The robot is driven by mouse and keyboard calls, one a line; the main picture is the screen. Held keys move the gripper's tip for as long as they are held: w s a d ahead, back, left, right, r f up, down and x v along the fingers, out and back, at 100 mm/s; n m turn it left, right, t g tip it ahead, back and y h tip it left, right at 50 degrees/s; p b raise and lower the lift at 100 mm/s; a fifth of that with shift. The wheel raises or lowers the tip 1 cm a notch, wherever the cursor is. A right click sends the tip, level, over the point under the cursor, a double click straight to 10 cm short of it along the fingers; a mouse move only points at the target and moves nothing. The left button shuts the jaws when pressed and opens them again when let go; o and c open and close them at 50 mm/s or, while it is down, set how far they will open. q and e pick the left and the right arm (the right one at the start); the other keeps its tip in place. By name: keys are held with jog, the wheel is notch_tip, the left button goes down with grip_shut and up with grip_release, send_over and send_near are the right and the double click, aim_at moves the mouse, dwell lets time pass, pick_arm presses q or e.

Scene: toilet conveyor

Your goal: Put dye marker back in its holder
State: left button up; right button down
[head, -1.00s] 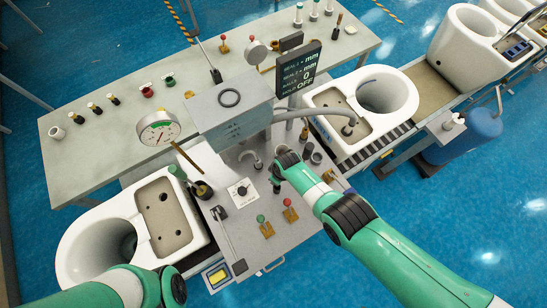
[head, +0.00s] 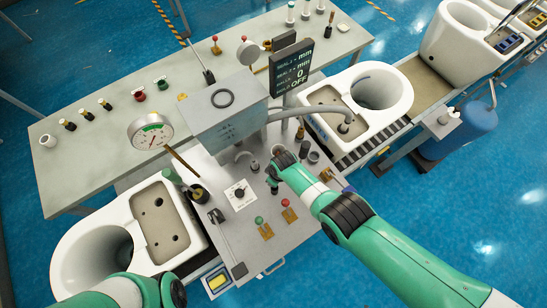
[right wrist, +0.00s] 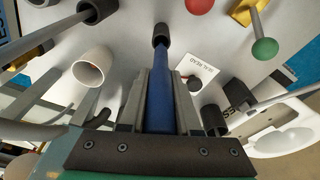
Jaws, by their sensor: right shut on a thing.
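My right gripper (right wrist: 163,82) is shut on a blue marker (right wrist: 160,95) in the right wrist view. The marker lies lengthwise between the two grey fingers, and its dark tip points away from the gripper. A pale open cup (right wrist: 90,67) stands left of the marker, apart from it; I cannot tell whether it is the holder. In the head view, my right gripper (head: 272,184) points down over the grey machine panel, and the marker is too small or hidden to make out. My left arm enters at the lower left, with its gripper out of view.
A dial knob (head: 239,193) and red and green levers (head: 287,211) stand on the panel near the right gripper. A grey box (head: 222,112) with a gauge (head: 150,131) is behind. White toilets (head: 375,85) flank the panel. Dark cylinders (right wrist: 213,118) stand right of the marker.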

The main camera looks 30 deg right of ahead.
jog(key=shift+f+b, duration=3.85)
jog(key=shift+f, duration=0.15)
jog(key=c, duration=0.5)
grip_release()
jog(key=shift+c, duration=0.2)
pick_arm(q)
notch_tip(320, 180, down, 8)
pick_arm(e)
jog(key=shift+r, duration=0.1)
